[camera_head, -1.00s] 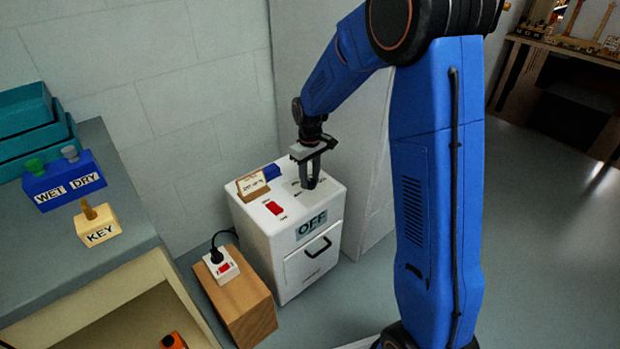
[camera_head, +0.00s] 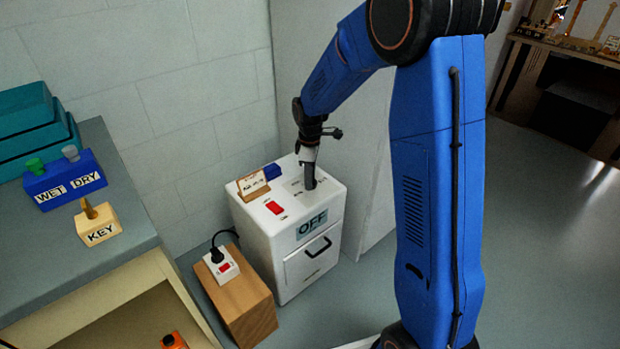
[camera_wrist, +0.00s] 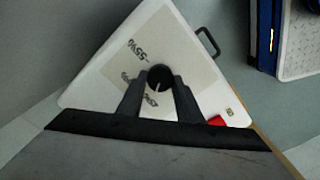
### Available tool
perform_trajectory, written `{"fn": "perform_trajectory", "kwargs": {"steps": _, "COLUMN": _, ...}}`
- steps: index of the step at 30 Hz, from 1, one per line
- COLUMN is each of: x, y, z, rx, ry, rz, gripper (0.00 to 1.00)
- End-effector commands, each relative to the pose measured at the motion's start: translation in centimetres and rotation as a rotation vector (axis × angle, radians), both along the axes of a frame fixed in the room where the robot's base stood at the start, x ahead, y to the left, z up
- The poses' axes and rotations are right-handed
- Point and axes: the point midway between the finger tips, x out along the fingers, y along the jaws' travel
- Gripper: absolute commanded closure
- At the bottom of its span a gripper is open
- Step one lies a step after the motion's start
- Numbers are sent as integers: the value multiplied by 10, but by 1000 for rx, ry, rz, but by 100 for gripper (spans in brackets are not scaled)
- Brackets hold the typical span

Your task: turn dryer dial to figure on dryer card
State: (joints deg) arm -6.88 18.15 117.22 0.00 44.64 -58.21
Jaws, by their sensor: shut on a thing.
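The dryer (camera_head: 262,232) is a white box with a black front handle and an "OFF" label on its front. Its dial (camera_wrist: 160,77) is a round black knob with a light pointer line on a beige plate; a mark that looks like "55%" shows beside it, and other marks are partly covered. My gripper (camera_wrist: 159,88) is shut on the dial from above. In the head view my gripper (camera_head: 310,178) hides most of the dial. The dryer card (camera_head: 252,184) stands on a wooden holder on the dryer's top left; its writing is too small to read.
A red switch (camera_head: 274,207) and a blue block (camera_head: 272,171) are on the dryer top. A power strip (camera_head: 218,265) with a black plug sits on a wooden block (camera_head: 246,305) at left. A bench with WET/DRY (camera_head: 66,184) and KEY (camera_head: 99,231) blocks stands further left.

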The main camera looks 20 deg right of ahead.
Motion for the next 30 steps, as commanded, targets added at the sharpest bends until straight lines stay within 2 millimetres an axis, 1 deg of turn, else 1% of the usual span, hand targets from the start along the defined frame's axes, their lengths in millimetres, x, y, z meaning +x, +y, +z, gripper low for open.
{"fn": "perform_trajectory", "kwargs": {"steps": 14, "x": 1, "y": 0, "z": 1, "rx": 0, "ry": -2, "rz": 15, "gripper": 90}}
{"fn": "perform_trajectory", "kwargs": {"steps": 15, "x": 1, "y": 0, "z": 1, "rx": 0, "ry": -2, "rz": 15, "gripper": 66}}
{"fn": "perform_trajectory", "kwargs": {"steps": 17, "x": 0, "y": 0, "z": 1, "rx": 0, "ry": -1, "rz": 15, "gripper": 51}}
{"fn": "perform_trajectory", "kwargs": {"steps": 18, "x": 0, "y": 0, "z": 0, "rx": 0, "ry": -1, "rz": 15, "gripper": 49}}
{"fn": "perform_trajectory", "kwargs": {"steps": 26, "x": 0, "y": 0, "z": 1, "rx": 0, "ry": -1, "rz": 15, "gripper": 49}}
{"fn": "perform_trajectory", "kwargs": {"steps": 30, "x": 0, "y": 0, "z": 8, "rx": 0, "ry": -1, "rz": 15, "gripper": 49}}
